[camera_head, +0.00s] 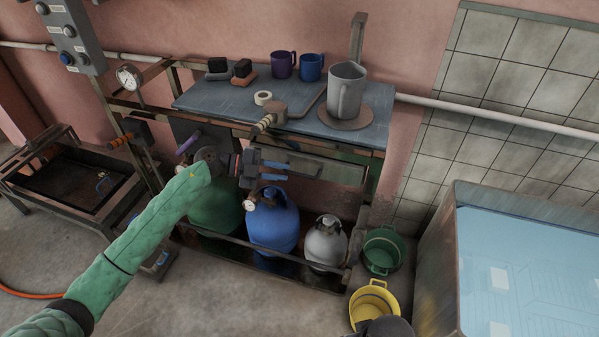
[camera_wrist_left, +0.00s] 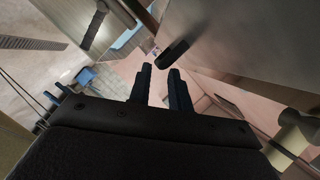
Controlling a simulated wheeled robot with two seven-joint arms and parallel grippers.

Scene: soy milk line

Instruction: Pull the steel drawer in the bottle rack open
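The steel drawer (camera_head: 338,171) sits under the blue top of the bottle rack (camera_head: 225,98), on its right side. In the left wrist view its smooth metal face (camera_wrist_left: 245,40) fills the upper right, with a dark bar handle (camera_wrist_left: 172,53) standing out from it. My left gripper (camera_head: 288,170) is in front of the drawer's left part. Its two dark blue fingers (camera_wrist_left: 161,70) are apart with a narrow empty gap. The handle is just beyond and to the right of the fingertips, not between them. My right gripper's fingers are not visible.
Green, blue (camera_head: 273,222) and grey (camera_head: 325,243) gas bottles stand below the drawer. A grey jug (camera_head: 345,90), two mugs and a tape roll are on the rack top. Green (camera_head: 382,250) and yellow (camera_head: 374,303) buckets and a water tank (camera_head: 437,270) stand at right.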

